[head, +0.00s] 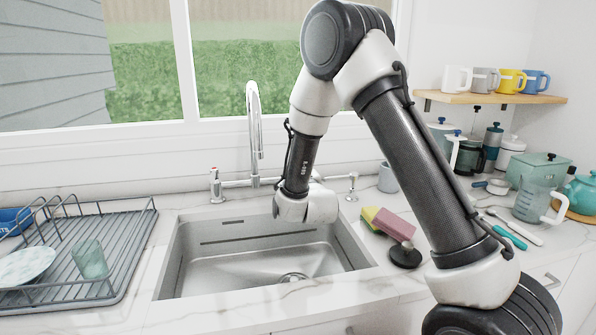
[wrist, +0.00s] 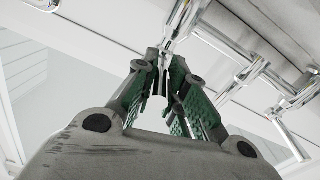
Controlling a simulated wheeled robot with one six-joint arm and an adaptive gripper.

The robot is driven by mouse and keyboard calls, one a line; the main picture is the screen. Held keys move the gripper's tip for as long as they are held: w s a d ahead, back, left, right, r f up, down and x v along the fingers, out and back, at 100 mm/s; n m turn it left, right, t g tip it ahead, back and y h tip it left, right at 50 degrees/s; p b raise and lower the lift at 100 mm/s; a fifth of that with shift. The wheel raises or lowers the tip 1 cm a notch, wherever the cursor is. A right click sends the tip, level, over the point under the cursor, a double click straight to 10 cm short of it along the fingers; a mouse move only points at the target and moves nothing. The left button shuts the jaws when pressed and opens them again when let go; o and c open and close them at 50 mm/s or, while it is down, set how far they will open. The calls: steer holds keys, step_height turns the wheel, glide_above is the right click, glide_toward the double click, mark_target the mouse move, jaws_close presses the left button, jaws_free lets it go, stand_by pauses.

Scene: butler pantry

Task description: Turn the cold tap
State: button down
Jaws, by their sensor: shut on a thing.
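The chrome tap set stands behind the sink, with a tall curved spout (head: 254,130) and a red-marked tap (head: 215,186) on the left. In the wrist view, a chrome upright, seemingly the cold tap (wrist: 179,22), stands at my fingertips. My gripper (wrist: 166,65) is shut on a chrome part there, with its green-padded fingers on both sides. In the head view the fingers are hidden behind my wrist.
The steel sink (head: 195,262) lies in front. A dish rack (head: 125,270) fills the left counter. Jugs and a kettle crowd the right.

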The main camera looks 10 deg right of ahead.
steer(key=c, duration=1.5)
jaws_free()
steer(key=shift+a+r, duration=0.1)
steer(key=shift+o, duration=0.2)
steer(key=s, duration=1.2)
